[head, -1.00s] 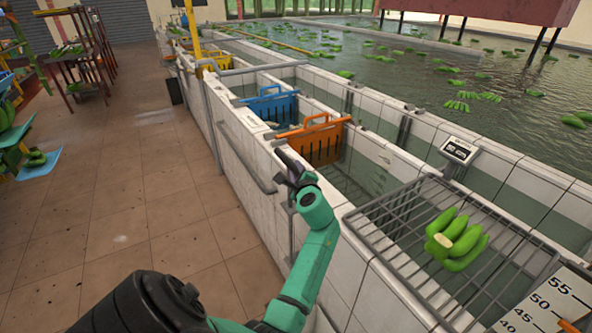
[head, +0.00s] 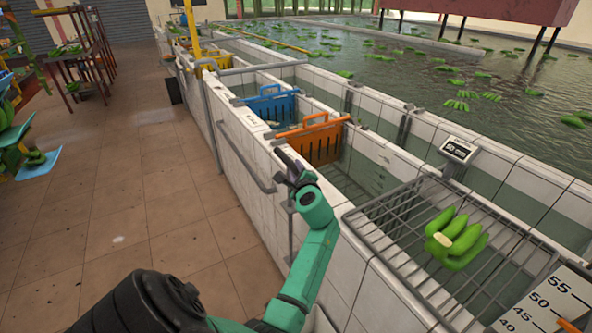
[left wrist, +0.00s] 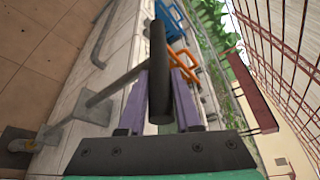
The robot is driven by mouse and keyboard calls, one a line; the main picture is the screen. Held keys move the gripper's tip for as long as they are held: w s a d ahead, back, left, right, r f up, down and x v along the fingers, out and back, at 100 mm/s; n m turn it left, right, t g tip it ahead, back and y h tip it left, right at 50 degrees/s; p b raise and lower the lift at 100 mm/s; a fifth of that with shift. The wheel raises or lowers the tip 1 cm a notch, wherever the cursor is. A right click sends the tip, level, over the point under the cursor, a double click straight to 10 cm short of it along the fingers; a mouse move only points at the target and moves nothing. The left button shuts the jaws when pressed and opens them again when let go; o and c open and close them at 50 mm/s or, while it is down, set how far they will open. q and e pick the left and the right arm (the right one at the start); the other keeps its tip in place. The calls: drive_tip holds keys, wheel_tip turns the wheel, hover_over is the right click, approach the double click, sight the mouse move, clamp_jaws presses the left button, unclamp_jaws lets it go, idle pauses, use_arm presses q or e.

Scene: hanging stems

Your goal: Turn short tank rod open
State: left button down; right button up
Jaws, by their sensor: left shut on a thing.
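My left gripper (head: 287,167) is at the tank wall, near the orange basket in the head view. In the left wrist view its two purple fingers (left wrist: 170,92) are shut on the dark, thick end of the short tank rod (left wrist: 157,62). The dark end stands up between the fingers. A thinner grey bar (left wrist: 118,85) runs from beside the grip to the left, towards a plate and pipe by the floor. In the head view the arm and gripper largely hide the rod. My right gripper is not in view.
An orange basket (head: 318,145) and a blue basket (head: 271,106) hang in the tank channel (head: 375,180). A wire rack (head: 385,215) with green bananas (head: 455,240) lies to the right. A bent rail (head: 245,157) runs along the wall. The tiled floor (head: 130,195) is clear.

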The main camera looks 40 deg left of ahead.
use_arm(q)
drive_tip(key=shift+r, duration=0.25)
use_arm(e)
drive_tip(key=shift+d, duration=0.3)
use_arm(q)
drive_tip(key=shift+w+f+n+g+b, duration=0.2)
drive_tip(key=shift+n+g+b, duration=0.2)
drive_tip(key=shift+b, duration=0.4)
drive_tip(key=shift+w+a+n+g+y+b, duration=0.1)
drive_tip(key=shift+w+n+g+y+b, duration=0.35)
drive_tip(key=shift+n+g+b, duration=1.2)
drive_tip(key=shift+w+a+n+g+y+b, duration=0.1)
drive_tip(key=shift+w+n+g+y+b, duration=0.35)
drive_tip(key=shift+n+g+b, duration=1.2)
drive_tip(key=shift+w+a+n+g+y+b, duration=0.1)
drive_tip(key=shift+w+n+g+y+b, duration=0.6)
drive_tip(key=shift+g+b, duration=1.6)
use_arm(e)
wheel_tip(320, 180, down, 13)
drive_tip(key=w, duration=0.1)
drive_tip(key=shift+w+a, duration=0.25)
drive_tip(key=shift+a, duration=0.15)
use_arm(q)
drive_tip(key=shift+s+r+h, duration=0.1)
drive_tip(key=shift+s+h, duration=0.1)
drive_tip(key=shift+h, duration=0.1)
